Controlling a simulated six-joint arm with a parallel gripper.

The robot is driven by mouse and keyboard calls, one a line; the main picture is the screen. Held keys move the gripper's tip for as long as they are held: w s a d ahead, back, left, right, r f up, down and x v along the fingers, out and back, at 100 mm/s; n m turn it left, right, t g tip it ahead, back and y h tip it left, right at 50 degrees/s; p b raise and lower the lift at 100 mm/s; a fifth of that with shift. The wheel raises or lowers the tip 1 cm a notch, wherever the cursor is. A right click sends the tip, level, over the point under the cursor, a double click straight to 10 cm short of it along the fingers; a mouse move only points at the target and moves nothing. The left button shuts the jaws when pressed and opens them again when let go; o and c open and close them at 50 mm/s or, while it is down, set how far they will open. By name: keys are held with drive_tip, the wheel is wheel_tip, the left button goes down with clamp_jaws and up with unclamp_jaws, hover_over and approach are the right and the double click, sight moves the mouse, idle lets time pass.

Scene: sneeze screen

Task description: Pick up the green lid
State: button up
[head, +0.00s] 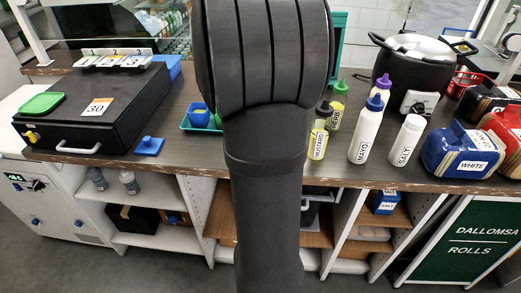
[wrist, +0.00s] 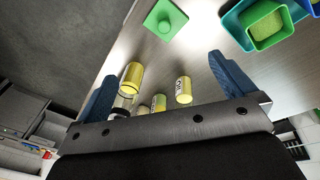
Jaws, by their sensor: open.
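The green lid (wrist: 165,18) is a flat square with a round knob, lying on the counter at the top middle of the wrist view. I cannot make it out in the head view, where my arm covers the middle of the counter. My gripper (wrist: 162,68) shows in the wrist view with its two blue fingers spread wide and nothing held. The lid lies beyond the fingertips, apart from them. My gripper does not show in the head view.
In the wrist view, yellow-topped bottles (wrist: 184,90) show between the fingers, and a teal tray (wrist: 237,31) holds a green container (wrist: 266,22). In the head view, a blue lid (head: 150,146) lies beside a black box (head: 95,112); a mayo bottle (head: 366,135) stands right of my arm.

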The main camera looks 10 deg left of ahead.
drive_tip(key=f+m, duration=0.2)
drive_tip(key=f, duration=0.3)
drive_tip(key=f+m+h, duration=0.1)
drive_tip(key=f+m, duration=0.2)
drive_tip(key=f, duration=0.1)
drive_tip(key=d+f+m+t+h, duration=0.1)
drive_tip(key=f+m, duration=0.1)
drive_tip(key=f, duration=0.3)
drive_tip(key=shift+d+f+m, duration=0.1)
drive_tip(key=shift+f+m, duration=0.2)
drive_tip(key=shift+f, duration=0.05)
drive_tip(key=shift+x, duration=2.65)
drive_tip(key=shift+w, duration=0.1)
drive_tip(key=c, duration=1)
